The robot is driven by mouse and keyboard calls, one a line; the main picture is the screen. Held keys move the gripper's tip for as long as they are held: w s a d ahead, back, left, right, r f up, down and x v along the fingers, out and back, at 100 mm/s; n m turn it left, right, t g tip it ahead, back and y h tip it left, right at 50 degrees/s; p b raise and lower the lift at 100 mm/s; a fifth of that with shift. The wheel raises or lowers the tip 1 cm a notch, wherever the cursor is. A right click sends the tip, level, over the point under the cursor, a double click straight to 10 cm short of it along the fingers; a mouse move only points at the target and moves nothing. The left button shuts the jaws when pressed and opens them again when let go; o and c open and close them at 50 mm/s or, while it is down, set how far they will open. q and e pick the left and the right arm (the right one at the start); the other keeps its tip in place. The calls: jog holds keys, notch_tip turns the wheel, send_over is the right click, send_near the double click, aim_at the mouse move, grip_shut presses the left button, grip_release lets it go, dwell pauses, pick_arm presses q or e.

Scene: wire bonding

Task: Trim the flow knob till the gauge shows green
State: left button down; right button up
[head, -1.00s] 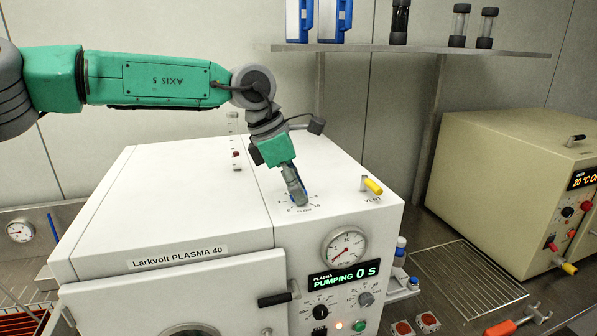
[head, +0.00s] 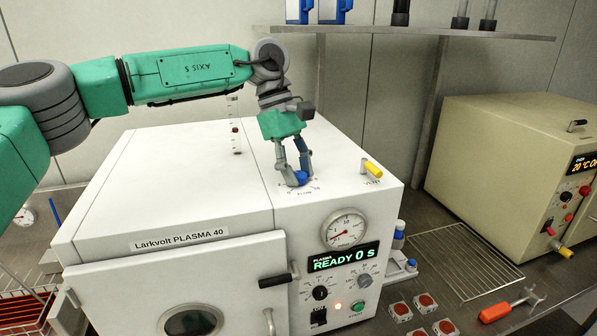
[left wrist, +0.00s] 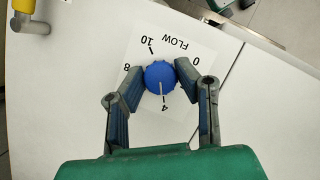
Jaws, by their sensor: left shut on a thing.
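The blue flow knob (head: 301,178) sits on top of the white Larkvolt plasma machine (head: 150,190). My left gripper (head: 294,180) points down with its fingers shut on the knob's two sides. In the left wrist view the knob (left wrist: 160,76) lies between the fingertips (left wrist: 158,74), and its white mark points at about 4 on the FLOW scale. The round gauge (head: 345,229) on the machine's front has a red needle pointing to its lower left; I cannot make out a green zone. A clear tube (head: 235,125) with a red float stands behind. My right gripper is not in view.
The display (head: 343,257) reads READY 0 S in green. A yellow-handled vent valve (head: 372,168) stands right of the knob. A shelf (head: 410,33) with bottles hangs above, and a beige oven (head: 500,170) stands at right. The machine's top left is bare.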

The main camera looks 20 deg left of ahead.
pick_arm(q)
jog(key=shift+m, duration=0.4)
jog(key=c, duration=1.3)
grip_release()
jog(key=shift+w, duration=0.1)
jog(key=shift+o, duration=0.5)
jog(key=shift+w, duration=0.1)
jog(key=shift+a, duration=0.1)
jog(key=v, duration=1.1)
jog(key=shift+w+r, duration=0.3)
jog(key=shift+r, duration=0.05)
jog(key=shift+a, duration=0.15)
